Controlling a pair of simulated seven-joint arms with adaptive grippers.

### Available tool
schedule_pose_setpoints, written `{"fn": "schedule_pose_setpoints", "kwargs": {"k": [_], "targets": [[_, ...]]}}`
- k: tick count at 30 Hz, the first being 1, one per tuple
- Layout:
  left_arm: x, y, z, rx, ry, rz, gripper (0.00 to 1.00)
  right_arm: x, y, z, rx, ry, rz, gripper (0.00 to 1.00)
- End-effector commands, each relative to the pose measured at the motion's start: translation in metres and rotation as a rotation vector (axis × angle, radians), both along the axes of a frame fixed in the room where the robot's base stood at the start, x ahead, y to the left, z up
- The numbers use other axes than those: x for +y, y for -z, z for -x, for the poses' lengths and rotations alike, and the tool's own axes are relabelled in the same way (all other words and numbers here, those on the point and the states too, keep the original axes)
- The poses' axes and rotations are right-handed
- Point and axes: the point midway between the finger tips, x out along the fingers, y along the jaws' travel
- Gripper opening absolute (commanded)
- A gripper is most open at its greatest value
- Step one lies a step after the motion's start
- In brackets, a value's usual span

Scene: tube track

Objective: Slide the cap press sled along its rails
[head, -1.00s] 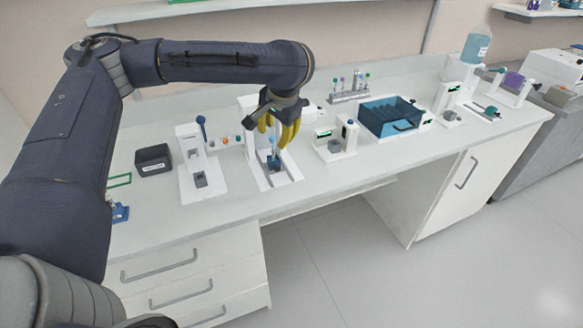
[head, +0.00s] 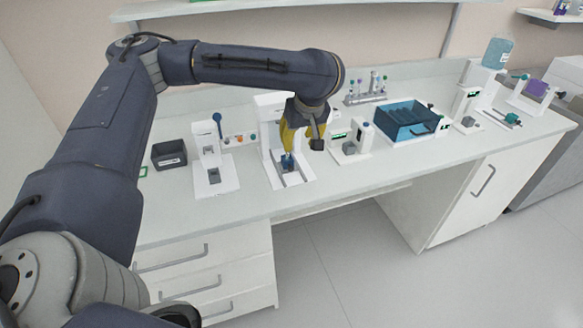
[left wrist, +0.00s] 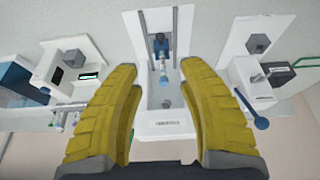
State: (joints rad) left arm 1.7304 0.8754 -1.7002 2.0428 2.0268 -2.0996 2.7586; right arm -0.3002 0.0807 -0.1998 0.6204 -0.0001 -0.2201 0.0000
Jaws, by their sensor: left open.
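The cap press is a white station (head: 269,110) with a flat base and rails. The blue cap press sled (head: 288,163) sits on these rails, below my left gripper. In the left wrist view, the sled (left wrist: 161,47) shows between two grey rails (left wrist: 175,35), with a clear, blue-tinted tube-like piece (left wrist: 163,75) on it. My left gripper (head: 288,151) has yellow fingers and is over the press base. In the left wrist view its fingers (left wrist: 161,72) are wide apart with nothing gripped. The fingers and wrist hide part of the press. My right gripper is not in view.
A white station with a blue-knobbed lever (head: 217,125) stands left of the press, near a dark box (head: 169,154). A small white device (head: 352,143) and a blue bin (head: 405,118) stand to the right. The front strip of the bench (head: 350,185) is clear.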

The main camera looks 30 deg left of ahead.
Motion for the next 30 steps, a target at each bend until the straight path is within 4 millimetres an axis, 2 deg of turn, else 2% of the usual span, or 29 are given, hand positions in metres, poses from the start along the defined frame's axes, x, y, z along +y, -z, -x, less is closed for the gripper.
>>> {"fn": "schedule_pose_setpoints", "kwargs": {"k": [24, 30], "targets": [[0.037, 0.113, -0.028, 0.004, -0.002, -0.002, 0.41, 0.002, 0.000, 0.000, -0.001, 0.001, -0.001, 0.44], [0.044, 0.136, -0.034, 0.003, 0.000, -0.001, 0.41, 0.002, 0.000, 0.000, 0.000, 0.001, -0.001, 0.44]]}}
